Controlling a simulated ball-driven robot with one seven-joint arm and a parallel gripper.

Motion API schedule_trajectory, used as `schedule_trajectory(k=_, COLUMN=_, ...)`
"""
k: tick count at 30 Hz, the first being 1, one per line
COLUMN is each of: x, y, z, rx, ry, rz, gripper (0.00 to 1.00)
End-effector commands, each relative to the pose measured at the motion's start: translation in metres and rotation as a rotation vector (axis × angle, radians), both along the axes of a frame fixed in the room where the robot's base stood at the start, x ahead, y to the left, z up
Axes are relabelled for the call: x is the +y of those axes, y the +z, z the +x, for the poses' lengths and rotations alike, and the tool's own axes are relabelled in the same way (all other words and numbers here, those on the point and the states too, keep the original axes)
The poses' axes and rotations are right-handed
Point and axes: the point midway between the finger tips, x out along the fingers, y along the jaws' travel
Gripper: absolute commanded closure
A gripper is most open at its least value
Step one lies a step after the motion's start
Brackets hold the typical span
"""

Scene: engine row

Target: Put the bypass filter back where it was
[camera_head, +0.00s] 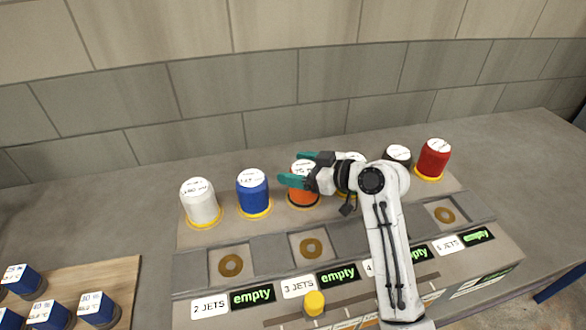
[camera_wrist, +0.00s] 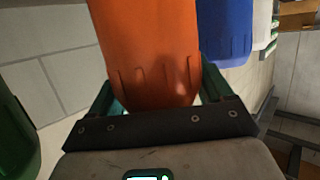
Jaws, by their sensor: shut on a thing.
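My gripper (camera_head: 291,168), with teal fingers, is shut on an orange filter (camera_head: 303,197). In the wrist view the orange filter (camera_wrist: 150,50) fills the space between the two fingers (camera_wrist: 158,88). In the head view the filter is upright with a white labelled top, in the back row of the console, with a yellow ring at its foot. I cannot tell whether it is fully seated. Its label is too small to read, so I cannot tell which filter is the bypass filter.
A white filter (camera_head: 201,205) and a blue filter (camera_head: 253,193) stand to the left, a red filter (camera_head: 433,158) to the right. My arm partly hides others. Sockets (camera_head: 231,265) (camera_head: 311,247) (camera_head: 444,214) in front are bare. Blue-and-white blocks (camera_head: 98,309) sit on a wooden board (camera_head: 110,272).

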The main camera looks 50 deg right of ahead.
Motion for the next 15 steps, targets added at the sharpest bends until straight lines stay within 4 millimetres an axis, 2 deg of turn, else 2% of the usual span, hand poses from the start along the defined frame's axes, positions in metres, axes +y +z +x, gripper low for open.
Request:
schedule_trajectory(k=5, x=0.0002, y=-0.0012, z=0.0005, rx=-0.002, ry=0.0, rz=-0.001, gripper=0.76)
schedule_trajectory(k=6, x=0.0003, y=-0.0013, z=0.0004, rx=0.0, ry=0.0, rz=0.0, gripper=0.17)
schedule_trajectory(k=12, x=0.0002, y=-0.0011, z=0.0004, rx=0.0, ry=0.0, rz=0.0, gripper=0.0)
schedule_trajectory(k=15, x=0.0003, y=-0.0011, z=0.0005, rx=0.0, ry=0.0, rz=0.0, gripper=0.0)
